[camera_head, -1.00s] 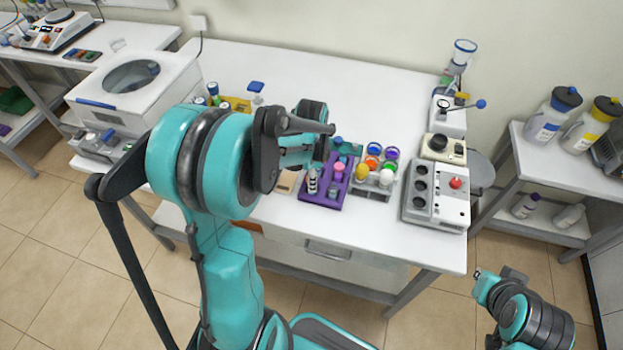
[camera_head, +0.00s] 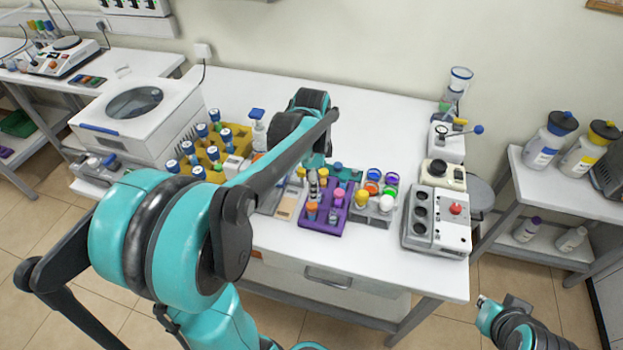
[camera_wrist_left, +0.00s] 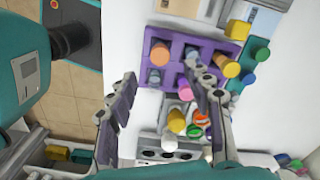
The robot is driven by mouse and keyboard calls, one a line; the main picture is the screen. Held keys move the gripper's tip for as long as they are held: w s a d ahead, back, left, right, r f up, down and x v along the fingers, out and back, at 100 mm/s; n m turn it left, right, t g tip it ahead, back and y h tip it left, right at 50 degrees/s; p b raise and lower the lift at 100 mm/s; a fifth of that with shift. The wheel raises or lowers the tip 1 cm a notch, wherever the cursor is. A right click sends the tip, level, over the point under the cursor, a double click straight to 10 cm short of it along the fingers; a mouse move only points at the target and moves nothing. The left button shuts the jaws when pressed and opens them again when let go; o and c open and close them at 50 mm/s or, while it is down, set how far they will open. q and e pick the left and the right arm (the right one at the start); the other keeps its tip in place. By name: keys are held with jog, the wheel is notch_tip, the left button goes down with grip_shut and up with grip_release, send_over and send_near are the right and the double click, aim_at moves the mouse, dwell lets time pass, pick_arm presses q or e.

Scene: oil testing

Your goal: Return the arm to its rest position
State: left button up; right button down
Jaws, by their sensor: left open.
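My left arm (camera_head: 150,235) reaches over the bench from the lower left in the head view. Its gripper is mostly hidden behind my forearm there. In the left wrist view my left gripper (camera_wrist_left: 161,80) has its two dark fingers spread, with nothing between them. It hangs above the purple rack (camera_wrist_left: 222,48) and the coloured caps. The same purple rack (camera_head: 318,226) stands near the bench's front edge in the head view. My right gripper (camera_head: 483,301) is low at the right, clear of the bench; its fingers are too small to read.
A yellow rack (camera_head: 240,139) of blue-capped vials stands left of the purple rack. A white box-shaped machine (camera_head: 110,130) is at the bench's left end. A grey device with a red knob (camera_head: 455,209) is at the right. The back of the bench (camera_head: 370,115) is clear.

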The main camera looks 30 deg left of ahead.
pick_arm(q)
jog(key=shift+r, duration=1)
jog(key=s+d+n+t, duration=0.7)
jog(key=s+d+n, duration=0.3)
jog(key=s, duration=0.1)
jog(key=shift+d+f+n, duration=0.3)
jog(key=shift+d+n, duration=0.05)
jog(key=shift+n, duration=0.05)
